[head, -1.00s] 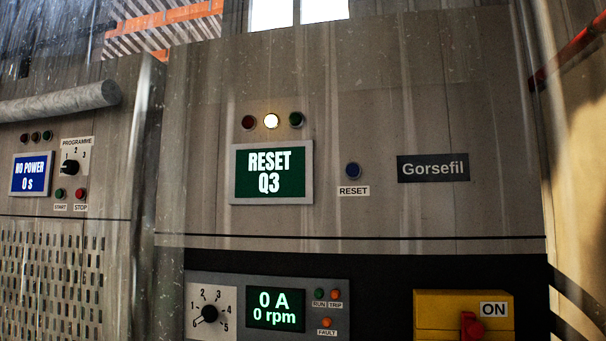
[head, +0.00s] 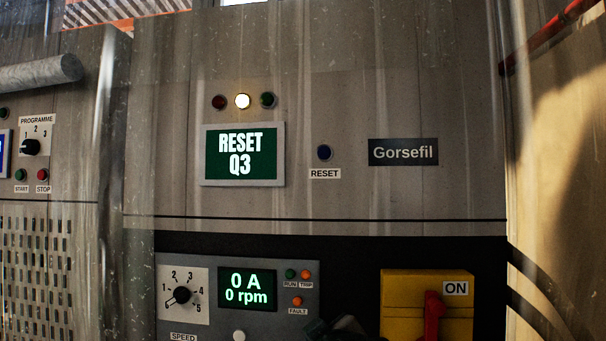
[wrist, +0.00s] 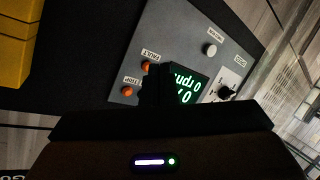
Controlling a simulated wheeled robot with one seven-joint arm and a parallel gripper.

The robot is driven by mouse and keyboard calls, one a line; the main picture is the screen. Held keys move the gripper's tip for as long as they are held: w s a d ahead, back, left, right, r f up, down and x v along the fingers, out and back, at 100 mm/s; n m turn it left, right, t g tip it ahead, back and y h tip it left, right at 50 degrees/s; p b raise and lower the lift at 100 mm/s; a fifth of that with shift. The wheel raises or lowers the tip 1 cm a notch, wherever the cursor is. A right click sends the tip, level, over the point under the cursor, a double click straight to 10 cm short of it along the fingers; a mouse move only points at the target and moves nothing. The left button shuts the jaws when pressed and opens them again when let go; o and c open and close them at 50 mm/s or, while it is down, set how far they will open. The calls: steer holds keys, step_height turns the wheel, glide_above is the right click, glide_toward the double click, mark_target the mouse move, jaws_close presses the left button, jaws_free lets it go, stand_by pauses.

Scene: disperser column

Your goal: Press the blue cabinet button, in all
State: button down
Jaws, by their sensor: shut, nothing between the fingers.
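The blue button (head: 324,152) sits on the grey cabinet panel above a white RESET label, right of a green screen (head: 242,154) reading "RESET Q3". Of the lamps above the screen, the middle one (head: 242,101) glows pale yellow. My gripper (wrist: 158,84) is shut and empty in the wrist view, its dark fingers covering part of the lower control panel. In the head view, a dark part of my arm or gripper (head: 342,327) shows at the bottom edge, below and apart from the blue button. The blue button does not show in the wrist view.
Below is a panel with a speed knob (head: 182,294), a "0 A 0 rpm" screen (head: 247,288) and small lamps. A yellow switch box (head: 398,305) with a red handle (head: 432,315) reads ON. The cabinet face around the button is flat and clear.

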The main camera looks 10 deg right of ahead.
steer(key=w+r+n+t+p, duration=0.1)
steer(key=w+r+n+t, duration=0.15)
steer(key=r, duration=0.65)
steer(key=w+r+n+t, duration=0.1)
steer(key=r+t, duration=0.3)
steer(key=r, duration=0.6)
steer(key=t+h+p, duration=0.1)
steer(key=t+h, duration=0.3)
steer(key=t, duration=0.2)
glide_toward(325, 156)
steer(key=s+a+r, duration=0.3)
steer(key=s+r, duration=0.3)
steer(key=r, duration=0.1)
steer(key=shift+w+n, duration=0.15)
steer(key=shift+n, duration=0.2)
steer(key=shift+w, duration=0.1)
steer(key=shift+w+d+f+p, duration=0.1)
steer(key=shift+w+d+p, duration=0.45)
steer(key=shift+w, duration=0.8)
steer(key=shift+w+d+r+p, duration=0.1)
steer(key=shift+w+d+p, duration=0.2)
steer(key=shift+w+p, duration=0.75)
steer(key=shift+w+d+f+p, duration=0.15)
steer(key=shift+w+d, duration=0.3)
steer(key=shift+w, duration=1.25)
steer(key=shift+w+d, duration=0.15)
steer(key=shift+w, duration=0.3)
